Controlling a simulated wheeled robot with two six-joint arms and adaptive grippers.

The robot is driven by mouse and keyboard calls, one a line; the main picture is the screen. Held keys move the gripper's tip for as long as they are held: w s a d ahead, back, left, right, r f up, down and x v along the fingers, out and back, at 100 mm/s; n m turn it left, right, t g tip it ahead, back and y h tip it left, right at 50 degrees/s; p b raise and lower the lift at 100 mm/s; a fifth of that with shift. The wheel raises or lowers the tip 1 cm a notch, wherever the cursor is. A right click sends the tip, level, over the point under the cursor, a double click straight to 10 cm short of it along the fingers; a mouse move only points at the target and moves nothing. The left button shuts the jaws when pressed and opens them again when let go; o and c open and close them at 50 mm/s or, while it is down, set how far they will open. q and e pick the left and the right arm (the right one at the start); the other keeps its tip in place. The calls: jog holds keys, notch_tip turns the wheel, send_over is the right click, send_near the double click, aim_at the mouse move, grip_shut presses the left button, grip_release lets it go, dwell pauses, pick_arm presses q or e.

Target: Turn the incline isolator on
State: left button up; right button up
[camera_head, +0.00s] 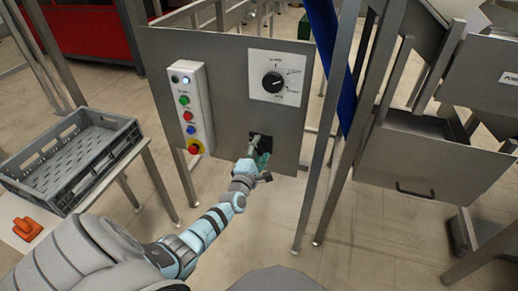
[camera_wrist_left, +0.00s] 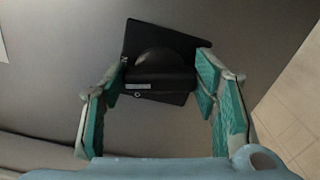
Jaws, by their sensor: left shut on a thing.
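The isolator is a black square plate with a rounded black handle, low on the grey panel (camera_head: 225,95) in the head view. In the left wrist view the isolator (camera_wrist_left: 160,70) lies straight ahead, with a small pale label on its handle. My left gripper (camera_head: 260,153) reaches the isolator and partly hides it in the head view. In the left wrist view the teal fingers of my left gripper (camera_wrist_left: 160,82) stand on either side of the handle, shut on it. My right gripper is not in view.
A black rotary knob (camera_head: 273,82) on a white plate sits above the isolator. A button box (camera_head: 188,108) is on the panel's left. A grey crate (camera_head: 70,160) stands at left, near an orange object (camera_head: 27,229). A drawer-like bin (camera_head: 430,160) is at right.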

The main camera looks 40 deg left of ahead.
pick_arm(q)
jog(key=shift+f+m, duration=0.15)
jog(key=shift+m, duration=1.35)
jog(key=o, duration=1.2)
jog(key=shift+c, duration=0.2)
jog(key=shift+s+d, duration=0.1)
jog(key=shift+s, duration=0.1)
jog(key=v, duration=1.1)
jog(key=shift+s+d, duration=0.15)
jog(key=shift+s, duration=0.15)
